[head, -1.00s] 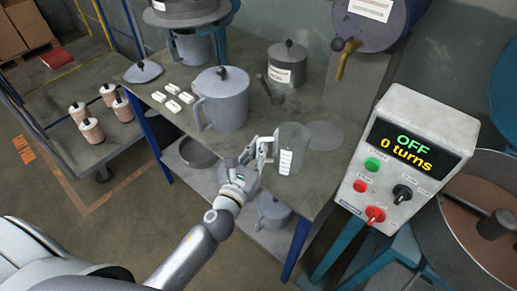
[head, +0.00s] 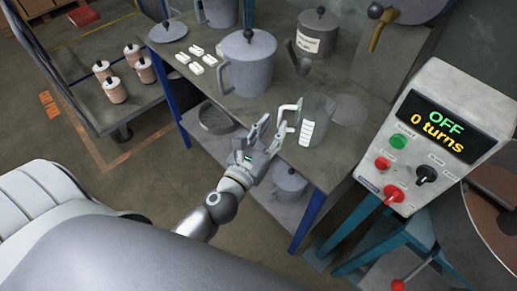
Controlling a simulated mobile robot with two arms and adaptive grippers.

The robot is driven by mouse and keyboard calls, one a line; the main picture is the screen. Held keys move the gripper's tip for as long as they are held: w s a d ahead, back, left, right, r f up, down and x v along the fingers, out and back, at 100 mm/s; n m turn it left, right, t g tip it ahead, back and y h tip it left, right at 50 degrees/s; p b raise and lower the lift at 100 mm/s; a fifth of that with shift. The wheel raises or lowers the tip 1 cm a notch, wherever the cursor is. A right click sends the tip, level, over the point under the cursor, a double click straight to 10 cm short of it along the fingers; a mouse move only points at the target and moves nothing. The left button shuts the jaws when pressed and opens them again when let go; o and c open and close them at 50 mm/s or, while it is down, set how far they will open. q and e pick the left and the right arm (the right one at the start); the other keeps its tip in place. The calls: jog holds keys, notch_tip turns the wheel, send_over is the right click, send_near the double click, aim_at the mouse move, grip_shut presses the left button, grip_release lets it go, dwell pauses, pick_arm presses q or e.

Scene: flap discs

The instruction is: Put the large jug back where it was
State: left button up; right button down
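A clear jug (head: 318,112) with a white scale label stands upright on the grey worktable (head: 375,135), close to its front edge. A faint round mark (head: 350,110) lies on the table just right of it. A larger grey lidded pot (head: 250,75) with a side handle stands behind and to the left. My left gripper (head: 277,118) is open and empty at the left of the clear jug. Its fingers are spread, and the right one is very near the jug's side; I cannot tell whether it touches. My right gripper is not in view.
A control box (head: 428,130) reading OFF, 0 turns, stands to the right. Several white blocks (head: 196,55), a grey lid (head: 168,31) and a labelled canister (head: 317,32) are on the table. A cart (head: 95,108) holds several bottles.

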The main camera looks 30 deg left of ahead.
pick_arm(q)
jog(key=s+b, duration=0.2)
jog(key=s, duration=0.5)
jog(key=shift+a+b, duration=0.2)
jog(key=shift+b, duration=0.15)
jog(key=s+a+f+n+g, duration=0.1)
jog(key=s+f+n+g, duration=0.3)
jog(key=f, duration=0.9)
jog(key=f+n+g, duration=0.2)
jog(key=f+n, duration=0.5)
jog(key=f, duration=0.5)
jog(key=s+a+f+n+g, duration=0.1)
jog(key=s+f+n+g, duration=0.3)
jog(key=f, duration=0.9)
jog(key=s+a+f+n+g, duration=0.2)
jog(key=s+f+n+g, duration=0.1)
jog(key=s+f+n, duration=0.6)
jog(key=s+a+f+n+g+y, duration=0.1)
jog(key=s+f+n+g, duration=0.3)
jog(key=s+f+n, duration=0.6)
jog(key=s+f, duration=0.1)
jog(key=s, duration=0.3)
jog(key=shift+s+a, duration=0.35)
